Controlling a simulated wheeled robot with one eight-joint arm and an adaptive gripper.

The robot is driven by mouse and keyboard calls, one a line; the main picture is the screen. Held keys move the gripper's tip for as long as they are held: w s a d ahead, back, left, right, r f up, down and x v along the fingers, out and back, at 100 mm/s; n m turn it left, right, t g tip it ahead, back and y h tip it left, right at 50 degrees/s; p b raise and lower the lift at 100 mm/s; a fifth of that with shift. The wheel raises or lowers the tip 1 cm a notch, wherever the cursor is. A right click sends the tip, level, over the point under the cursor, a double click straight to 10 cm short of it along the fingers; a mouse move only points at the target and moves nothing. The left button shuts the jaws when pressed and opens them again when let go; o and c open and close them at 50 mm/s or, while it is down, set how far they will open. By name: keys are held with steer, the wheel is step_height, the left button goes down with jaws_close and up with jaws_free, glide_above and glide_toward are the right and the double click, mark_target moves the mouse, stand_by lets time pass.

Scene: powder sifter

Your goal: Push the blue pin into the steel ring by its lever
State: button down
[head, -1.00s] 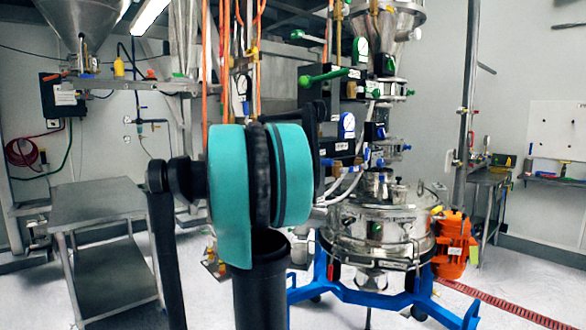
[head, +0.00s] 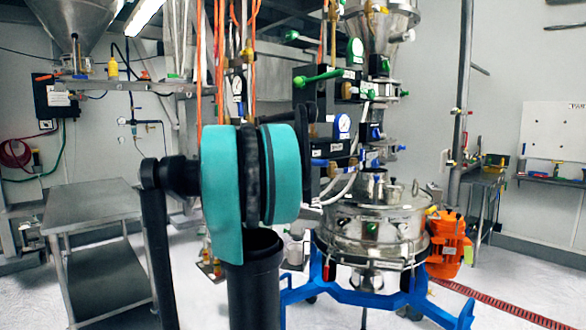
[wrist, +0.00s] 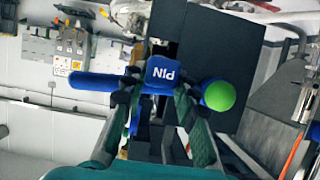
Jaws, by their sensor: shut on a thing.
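In the wrist view a blue block with white letters, upside down, reading PIN (wrist: 163,72) sits between the fingers of my gripper (wrist: 160,98). A blue rod (wrist: 95,82) runs out from the block to the left. A green ball (wrist: 218,95) is at the right, just outside the right finger. My gripper is shut on the blue pin piece. In the head view my arm hides the gripper. A blue lever (head: 322,162) shows just right of my arm, beside the valve stack. I cannot make out the steel ring for certain in either view.
A steel sifter drum (head: 372,235) stands on a blue frame (head: 375,298), with an orange motor (head: 448,247) at its right. A steel table (head: 92,208) is at the left. A green-handled valve (head: 320,77) and gauges are close behind my arm. Some floor is clear at front left.

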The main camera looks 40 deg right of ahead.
steer(key=shift+d, duration=0.3)
steer(key=c, duration=1.1)
jaws_free()
steer(key=v, duration=1.2)
